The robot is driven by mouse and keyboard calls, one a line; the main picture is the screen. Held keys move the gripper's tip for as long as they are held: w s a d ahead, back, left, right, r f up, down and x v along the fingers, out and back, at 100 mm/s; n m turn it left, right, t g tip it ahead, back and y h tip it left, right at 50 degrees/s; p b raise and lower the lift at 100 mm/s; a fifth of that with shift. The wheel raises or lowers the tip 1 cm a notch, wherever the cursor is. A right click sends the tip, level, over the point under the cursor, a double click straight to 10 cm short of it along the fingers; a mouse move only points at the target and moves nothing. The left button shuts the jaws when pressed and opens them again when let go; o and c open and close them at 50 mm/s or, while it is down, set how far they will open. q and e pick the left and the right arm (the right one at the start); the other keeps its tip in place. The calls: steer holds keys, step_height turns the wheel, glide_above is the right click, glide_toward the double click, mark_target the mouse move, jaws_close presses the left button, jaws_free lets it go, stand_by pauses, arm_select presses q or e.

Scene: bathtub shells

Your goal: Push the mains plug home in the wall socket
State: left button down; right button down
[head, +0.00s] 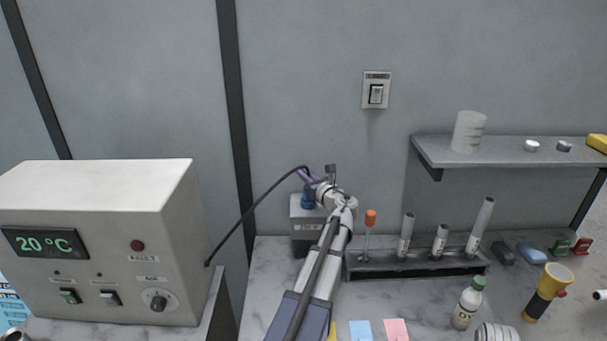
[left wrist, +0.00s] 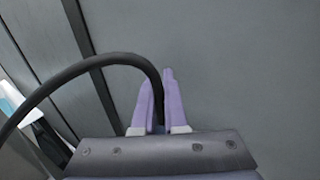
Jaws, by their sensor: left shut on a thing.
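My left gripper (head: 307,176) has purple fingers and is raised in front of the grey wall panel, above a small grey box. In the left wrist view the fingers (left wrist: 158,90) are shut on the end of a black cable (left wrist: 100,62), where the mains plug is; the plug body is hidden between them. The cable (head: 250,211) runs from the side of the white control unit (head: 110,190) up to the gripper. My right gripper is not in view.
The grey box (head: 308,232) with a blue item (head: 308,199) stands under the gripper. A rack (head: 415,265) with tubes and an orange-handled tool is right of my arm. A wall shelf (head: 490,151) juts out at the right. The wall above the gripper is clear.

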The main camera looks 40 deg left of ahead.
arm_select(q)
steer(key=shift+f, duration=0.2)
steer(key=c, duration=0.9)
jaws_free()
steer(key=v, duration=0.8)
steer(key=shift+r, duration=0.1)
steer(key=s+d+f+n+g+h, duration=0.1)
steer(key=s+d+f+n+h, duration=0.4)
steer(key=d, duration=0.6)
steer(key=s+d+f+n+g+h, duration=0.25)
steer(key=d+f+n, duration=0.25)
steer(key=d+f, duration=0.45)
steer(key=s+d+f+n+g+h, duration=0.1)
steer(key=s+d+f+n+h, duration=0.35)
steer(key=d, duration=0.75)
steer(key=s+d+f+n+h, duration=0.1)
steer(key=s+d, duration=0.2)
steer(key=d, duration=0.1)
steer(key=s+d+f+n+g+h, duration=0.1)
steer(key=s+d, duration=0.2)
steer(key=d, duration=0.1)
steer(key=s+d+n+g+h, duration=0.1)
steer(key=s+d, duration=0.2)
steer(key=d, duration=0.1)
steer(key=shift+s+d+f+n+h, duration=0.1)
steer(key=shift+f+n+h, duration=0.25)
steer(key=shift+f+h, duration=0.05)
